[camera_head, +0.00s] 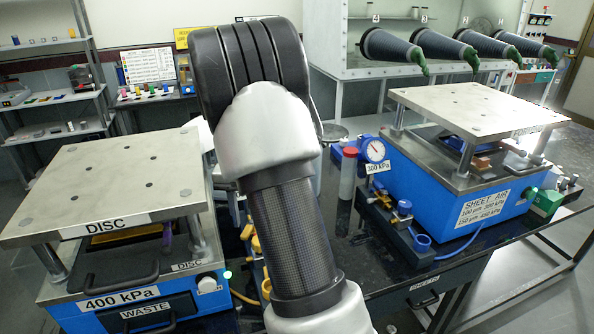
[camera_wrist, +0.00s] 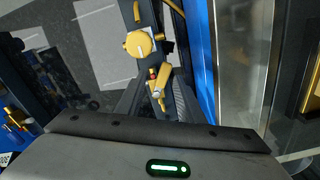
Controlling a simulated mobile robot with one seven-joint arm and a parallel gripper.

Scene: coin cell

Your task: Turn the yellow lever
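The yellow lever (camera_wrist: 163,77) shows in the wrist view, just below a round yellow knob or gauge (camera_wrist: 139,44) on the same fitting. A small red part and a pale round end sit on or beside the lever. My gripper (camera_wrist: 157,88) shows as two dark fingers standing apart, with the lever in the gap between them in the picture. I see no clear contact, and the depth between fingers and lever is hard to tell. In the head view my arm hides the gripper and most of the yellow fitting; only some yellow parts (camera_head: 256,243) show beside the arm.
The DISC press (camera_head: 120,210) stands left of my arm, the SHEET-AIR press (camera_head: 460,195) right. In the wrist view, a blue wall (camera_wrist: 203,60) rises close right of the lever.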

